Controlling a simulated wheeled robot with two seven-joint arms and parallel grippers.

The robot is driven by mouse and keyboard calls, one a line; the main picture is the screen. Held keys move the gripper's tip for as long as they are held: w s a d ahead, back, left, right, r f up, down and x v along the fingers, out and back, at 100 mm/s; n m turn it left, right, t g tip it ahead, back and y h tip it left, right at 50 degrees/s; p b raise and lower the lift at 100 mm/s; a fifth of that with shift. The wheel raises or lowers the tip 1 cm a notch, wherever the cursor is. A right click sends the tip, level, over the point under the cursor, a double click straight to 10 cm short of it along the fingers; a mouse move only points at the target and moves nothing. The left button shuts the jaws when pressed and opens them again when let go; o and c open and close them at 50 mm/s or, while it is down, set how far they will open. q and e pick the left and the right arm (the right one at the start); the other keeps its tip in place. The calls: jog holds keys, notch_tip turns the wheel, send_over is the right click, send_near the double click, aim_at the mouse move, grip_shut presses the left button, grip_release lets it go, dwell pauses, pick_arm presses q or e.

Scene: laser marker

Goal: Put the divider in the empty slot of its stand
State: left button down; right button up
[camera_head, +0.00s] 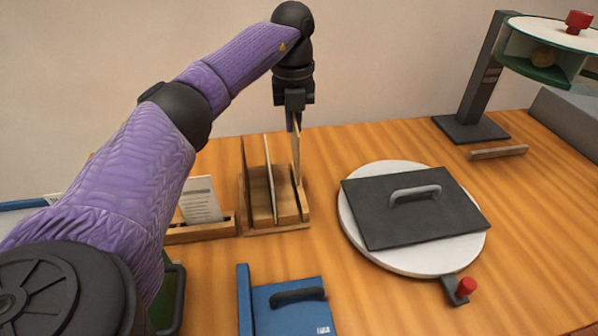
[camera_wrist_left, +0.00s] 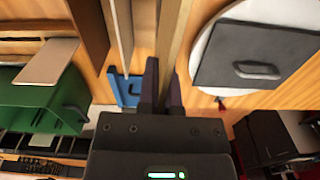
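The wooden stand (camera_head: 277,228) is on the table, left of centre, with upright thin dividers in it, including one in its middle (camera_head: 270,178). My left gripper (camera_head: 294,126) is above the stand's right side, pointing down. It is shut on the top of a light wooden divider (camera_head: 297,155), which hangs upright. In the left wrist view the divider (camera_wrist_left: 172,40) runs between the two fingers (camera_wrist_left: 163,88). Its lower end is at the stand's right side; I cannot tell whether it is inside the slot or just above. My right gripper is out of view.
A white round plate (camera_head: 410,266) with a dark handled lid (camera_head: 385,222) lies to the right. A blue handled piece (camera_head: 270,315) is in front. A wooden holder with a card (camera_head: 200,200) stands left of the stand. A black-based machine (camera_head: 472,128) stands at the back right.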

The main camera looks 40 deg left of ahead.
pick_arm(q)
jog(key=shift+n, duration=0.4)
notch_tip(320, 180, down, 10)
jog(key=b, duration=0.3)
jog(key=shift+a+r, duration=0.1)
jog(key=shift+f, duration=0.3)
jog(key=shift+r, duration=0.15)
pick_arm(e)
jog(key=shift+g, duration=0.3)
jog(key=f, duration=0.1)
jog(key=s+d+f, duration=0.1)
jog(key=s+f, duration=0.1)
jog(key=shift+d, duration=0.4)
pick_arm(q)
jog(key=c, duration=0.8)
grip_release()
notch_tip(320, 180, up, 12)
jog(key=p, duration=0.3)
jog(key=shift+p, duration=0.4)
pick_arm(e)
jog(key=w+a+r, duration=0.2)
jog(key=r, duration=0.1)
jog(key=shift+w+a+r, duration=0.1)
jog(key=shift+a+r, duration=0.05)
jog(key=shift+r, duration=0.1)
